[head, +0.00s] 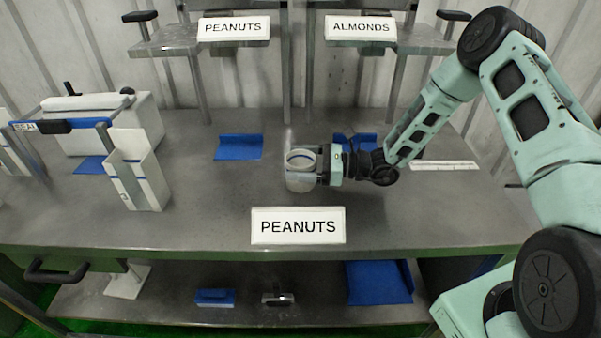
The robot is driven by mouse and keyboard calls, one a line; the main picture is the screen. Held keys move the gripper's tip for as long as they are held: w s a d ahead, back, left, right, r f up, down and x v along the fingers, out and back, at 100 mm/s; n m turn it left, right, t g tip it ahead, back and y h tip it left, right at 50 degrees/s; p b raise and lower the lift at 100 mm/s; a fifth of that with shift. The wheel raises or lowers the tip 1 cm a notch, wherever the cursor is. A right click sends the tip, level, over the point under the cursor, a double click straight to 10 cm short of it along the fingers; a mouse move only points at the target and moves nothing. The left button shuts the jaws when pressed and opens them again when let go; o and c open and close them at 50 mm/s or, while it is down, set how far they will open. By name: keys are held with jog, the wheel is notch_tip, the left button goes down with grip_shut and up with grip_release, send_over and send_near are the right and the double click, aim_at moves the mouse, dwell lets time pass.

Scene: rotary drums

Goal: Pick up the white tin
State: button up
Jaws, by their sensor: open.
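The white tin (299,184) stands upright on the grey table, right of centre in the head view, with its round open-looking top showing. My gripper (318,166) comes in level from the right, close at the tin's right side. Its jaws are open; the fingers are partly lost against the tin, so I cannot tell whether they touch it or reach around it.
A white "PEANUTS" sign (298,226) stands at the table's front edge, nearer than the tin. Blue trays (239,147) lie behind. A white upright holder (139,184) and a larger white box (146,117) stand left. The table (226,195) is clear left of the tin.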

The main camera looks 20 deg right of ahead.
jog(key=shift+w+a, duration=0.3)
jog(key=shift+a, duration=0.3)
jog(key=c, duration=1.1)
